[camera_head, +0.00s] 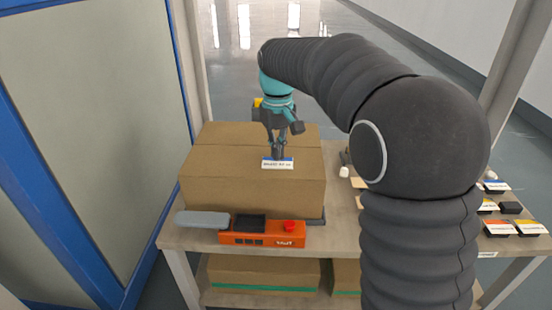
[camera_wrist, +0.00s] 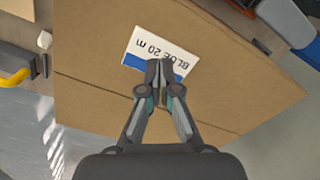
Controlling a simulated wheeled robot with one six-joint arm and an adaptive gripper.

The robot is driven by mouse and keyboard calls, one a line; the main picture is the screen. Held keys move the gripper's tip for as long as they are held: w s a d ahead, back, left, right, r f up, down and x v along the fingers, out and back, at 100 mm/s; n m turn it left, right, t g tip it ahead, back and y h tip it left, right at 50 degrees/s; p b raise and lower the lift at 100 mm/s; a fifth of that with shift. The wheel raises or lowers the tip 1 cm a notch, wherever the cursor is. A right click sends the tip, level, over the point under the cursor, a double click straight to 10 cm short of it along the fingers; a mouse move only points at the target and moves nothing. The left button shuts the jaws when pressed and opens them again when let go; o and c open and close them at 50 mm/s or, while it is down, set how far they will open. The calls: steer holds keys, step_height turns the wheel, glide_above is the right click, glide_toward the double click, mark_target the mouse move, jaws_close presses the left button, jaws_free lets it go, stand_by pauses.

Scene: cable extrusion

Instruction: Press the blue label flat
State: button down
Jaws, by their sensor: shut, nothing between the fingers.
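The blue label (camera_head: 278,164) is a white tag with a blue band and dark print, on top of a closed cardboard box (camera_head: 250,190). In the wrist view the label (camera_wrist: 155,48) reads "BLUE 20 m" and appears upside down. My gripper (camera_head: 278,155) points down at the label from above, with its fingertips at the label's blue edge. In the wrist view the fingertips (camera_wrist: 163,66) are together with nothing between them, and they hide part of the blue band. I cannot tell whether they touch the label. The label looks flat on the box top.
An orange device (camera_head: 262,234) with a red button and a grey part stands at the table's front edge, before the box. Several small labelled trays (camera_head: 497,228) sit at the table's right. More boxes (camera_head: 262,272) lie on the shelf below. A blue-framed panel (camera_head: 95,130) stands left.

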step_height(320, 180, up, 6)
steer(key=p, duration=0.4)
steer(key=shift+r+p, duration=0.25)
steer(key=shift+p, duration=0.1)
steer(key=shift+w, duration=0.1)
steer(key=f, duration=0.4)
steer(key=shift+s+d+m, duration=0.1)
steer(key=shift+s+m, duration=0.3)
steer(key=shift+m+t, duration=0.3)
steer(key=shift+t, duration=0.1)
steer(key=s, duration=0.1)
steer(key=s+d, duration=0.2)
steer(key=shift+s+f, duration=0.25)
steer(key=shift+f, duration=0.05)
steer(key=s+d+m+t, duration=0.1)
steer(key=s+d, duration=0.3)
steer(key=s, duration=0.4)
steer(key=s+d+r+m+t, duration=0.1)
steer(key=s+d+t, duration=0.1)
steer(key=s+d, duration=0.3)
steer(key=s+d+m+t, duration=0.1)
steer(key=s+d, duration=0.4)
steer(key=s, duration=0.6)
steer(key=shift+r+m+t, duration=0.2)
steer(key=shift+m+t, duration=0.2)
steer(key=shift+m, duration=0.2)
